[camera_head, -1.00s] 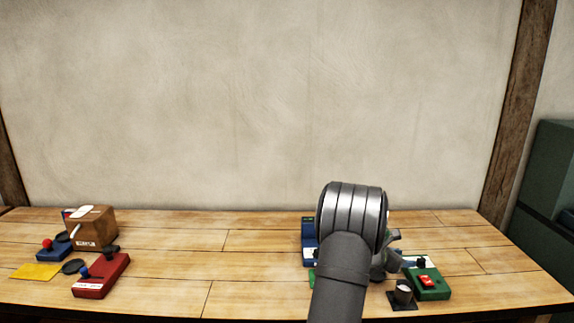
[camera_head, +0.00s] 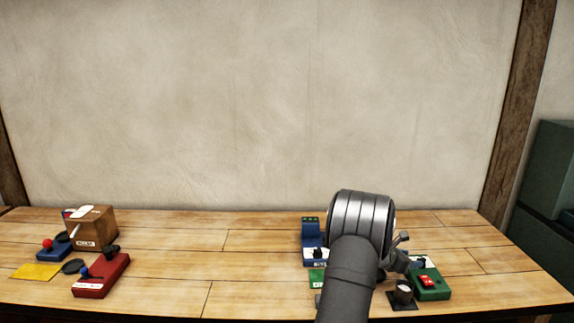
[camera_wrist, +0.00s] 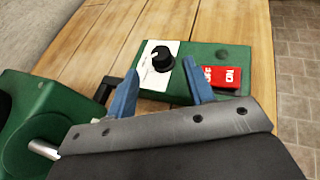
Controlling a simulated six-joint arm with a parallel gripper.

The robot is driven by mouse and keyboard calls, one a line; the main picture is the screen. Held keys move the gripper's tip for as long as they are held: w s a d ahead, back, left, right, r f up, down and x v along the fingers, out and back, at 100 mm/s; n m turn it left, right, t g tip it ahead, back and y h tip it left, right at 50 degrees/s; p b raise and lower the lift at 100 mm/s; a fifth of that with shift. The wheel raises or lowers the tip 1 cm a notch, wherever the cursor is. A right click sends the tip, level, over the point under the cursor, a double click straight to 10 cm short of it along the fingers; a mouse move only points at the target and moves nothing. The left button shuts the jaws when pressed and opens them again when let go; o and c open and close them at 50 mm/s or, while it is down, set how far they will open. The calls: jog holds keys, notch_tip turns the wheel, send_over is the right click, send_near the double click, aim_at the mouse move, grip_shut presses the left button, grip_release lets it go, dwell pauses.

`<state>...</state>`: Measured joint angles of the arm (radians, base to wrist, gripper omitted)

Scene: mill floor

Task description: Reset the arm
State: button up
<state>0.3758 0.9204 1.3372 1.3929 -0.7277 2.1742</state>
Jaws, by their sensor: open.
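My arm reaches over the right part of the wooden table in the head view, with my gripper (camera_head: 402,262) beside a green control box (camera_head: 432,284). The wrist view shows my gripper (camera_wrist: 157,88) open, its two blue fingertips apart with nothing between them. Past the fingertips lies the green box (camera_wrist: 205,58), with a black knob on a white dial plate and a red switch. Whether a fingertip touches the box I cannot tell.
At left are a brown box (camera_head: 93,228), a red box (camera_head: 101,275), a blue joystick box (camera_head: 54,250) and a yellow sheet (camera_head: 35,271). The table's middle is clear.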

aim_at(420, 259)
jog(key=x, duration=0.5)
jog(key=shift+d+f, duration=0.15)
jog(key=shift+f, duration=0.05)
jog(key=shift+w+d, duration=0.1)
jog(key=shift+w, duration=0.15)
jog(key=m+g, duration=0.2)
jog(key=g, duration=0.1)
jog(key=shift+w+m+h, duration=0.1)
jog(key=shift+m+h, duration=0.3)
jog(key=w+r+v, duration=0.1)
jog(key=v, duration=1.7)
jog(key=w+d+r+n+h, duration=0.1)
jog(key=w+d+r+h, duration=0.1)
jog(key=d+r+h, duration=0.2)
jog(key=d+r, duration=0.2)
jog(key=d, duration=0.1)
jog(key=shift+w+d+n+t, duration=0.25)
jog(key=shift+d+n+t, duration=0.05)
jog(key=shift+d+n, duration=0.1)
jog(key=shift+a+f, duration=0.1)
